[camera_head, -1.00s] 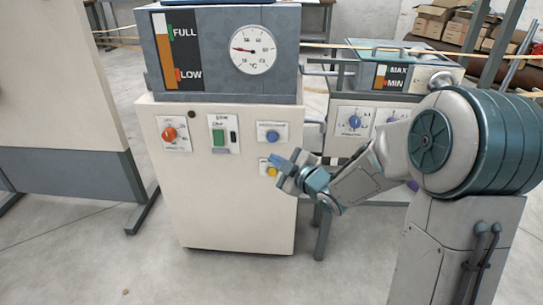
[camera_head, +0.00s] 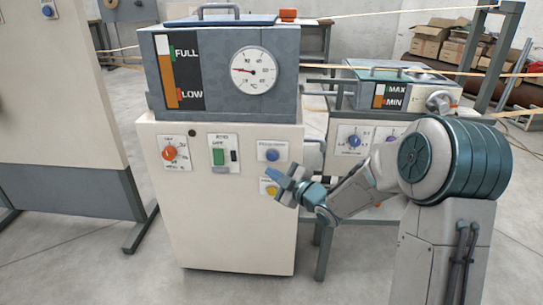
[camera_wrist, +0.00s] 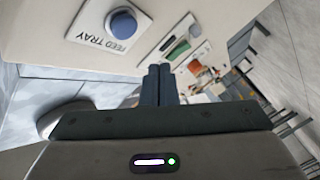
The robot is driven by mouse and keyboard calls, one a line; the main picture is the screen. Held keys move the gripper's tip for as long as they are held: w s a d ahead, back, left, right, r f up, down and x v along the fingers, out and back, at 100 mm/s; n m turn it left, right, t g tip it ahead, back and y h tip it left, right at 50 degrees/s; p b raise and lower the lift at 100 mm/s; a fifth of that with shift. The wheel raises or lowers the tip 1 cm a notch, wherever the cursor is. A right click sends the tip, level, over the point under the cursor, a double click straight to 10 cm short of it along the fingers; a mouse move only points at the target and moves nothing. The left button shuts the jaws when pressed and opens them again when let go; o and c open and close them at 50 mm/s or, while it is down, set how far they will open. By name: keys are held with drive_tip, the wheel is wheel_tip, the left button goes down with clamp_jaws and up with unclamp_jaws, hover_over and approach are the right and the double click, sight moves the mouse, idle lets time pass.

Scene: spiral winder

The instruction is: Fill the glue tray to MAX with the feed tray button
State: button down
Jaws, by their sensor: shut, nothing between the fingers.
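The feed tray button is blue, on a white plate lettered FEED TRAY, and shows large at the top left of the wrist view (camera_wrist: 122,23). In the head view this blue button (camera_head: 272,155) is on the cream cabinet's right front. My gripper (camera_head: 274,172) is shut and empty, appearing just below the blue button and above a yellow button (camera_head: 271,190). Its closed fingers (camera_wrist: 160,68) point past the button in the wrist view, apart from it. The glue tray (camera_head: 425,95) at right has a MAX/MIN gauge (camera_head: 379,96), orange below and white above; its exact level is too small to read.
The cream cabinet (camera_head: 225,235) carries a red knob (camera_head: 169,153), a green switch (camera_head: 218,157) and a grey tank with a FULL/LOW gauge and a dial (camera_head: 253,70). A tan strand (camera_head: 430,70) runs behind. The floor in front is clear.

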sight(267, 158)
drive_tip(key=shift+w, duration=2.1)
idle(0.4)
drive_tip(key=shift+w, duration=0.45)
drive_tip(key=shift+w+d, duration=0.1)
drive_tip(key=shift+w, duration=0.3)
idle(2.3)
idle(1.0)
drive_tip(key=shift+s+b, duration=0.45)
drive_tip(key=shift+s, duration=0.4)
drive_tip(key=shift+s+b, duration=0.85)
drive_tip(key=shift+s, duration=1.65)
